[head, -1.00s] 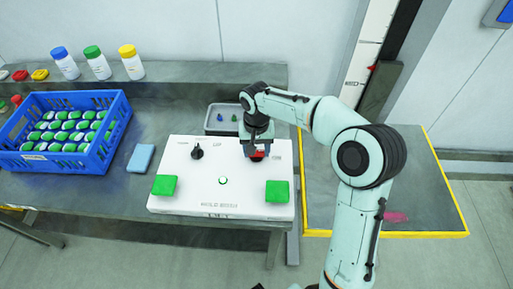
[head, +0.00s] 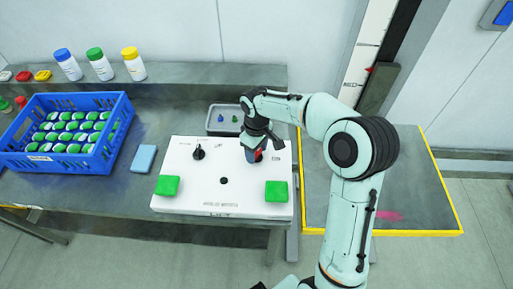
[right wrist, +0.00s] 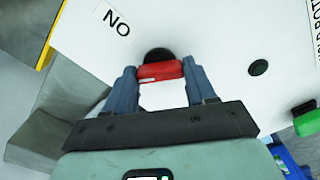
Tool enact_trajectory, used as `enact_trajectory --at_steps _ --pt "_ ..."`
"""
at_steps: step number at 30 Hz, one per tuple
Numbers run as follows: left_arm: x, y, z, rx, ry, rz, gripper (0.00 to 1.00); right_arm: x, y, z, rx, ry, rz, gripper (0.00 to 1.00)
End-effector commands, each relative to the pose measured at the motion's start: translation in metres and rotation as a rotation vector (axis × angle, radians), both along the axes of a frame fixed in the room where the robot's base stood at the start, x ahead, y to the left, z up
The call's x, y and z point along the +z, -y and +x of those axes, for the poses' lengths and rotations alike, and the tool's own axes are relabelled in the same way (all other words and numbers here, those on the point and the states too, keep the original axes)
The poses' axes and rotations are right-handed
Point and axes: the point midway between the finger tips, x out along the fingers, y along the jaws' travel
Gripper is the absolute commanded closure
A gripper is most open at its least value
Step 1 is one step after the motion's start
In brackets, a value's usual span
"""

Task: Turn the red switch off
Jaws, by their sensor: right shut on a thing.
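The white panel box (head: 195,206) lies on the bench, with the red switch near its right rear corner. In the right wrist view the red switch (right wrist: 160,70) is a red bar on a round black base. My right gripper (head: 254,154) reaches down over it and hides most of it in the head view. The wrist view shows the fingers (right wrist: 160,82) shut on the two ends of the red bar. A small round lamp (head: 224,181) in the panel's middle is dark. My left gripper is not in view.
The panel also carries a black knob (head: 199,152) and two green pads (head: 167,186) (head: 276,191). A grey tray (head: 210,131) stands behind it. A blue crate (head: 90,161) of green-capped bottles and a light-blue sponge (head: 143,158) are to the left.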

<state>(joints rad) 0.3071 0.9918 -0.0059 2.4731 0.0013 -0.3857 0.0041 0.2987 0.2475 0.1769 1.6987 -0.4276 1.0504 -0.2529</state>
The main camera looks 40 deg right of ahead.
Motion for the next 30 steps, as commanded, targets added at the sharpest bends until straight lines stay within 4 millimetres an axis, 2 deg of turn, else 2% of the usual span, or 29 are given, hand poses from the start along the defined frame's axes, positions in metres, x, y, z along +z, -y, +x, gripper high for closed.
enact_trajectory --at_steps 15,30 --pt "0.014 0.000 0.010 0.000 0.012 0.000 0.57 0.001 0.000 0.000 0.435 -0.001 0.001 0.75" --pt "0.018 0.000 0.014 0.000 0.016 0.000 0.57 0.000 0.000 0.000 0.597 -0.002 -0.001 0.75"
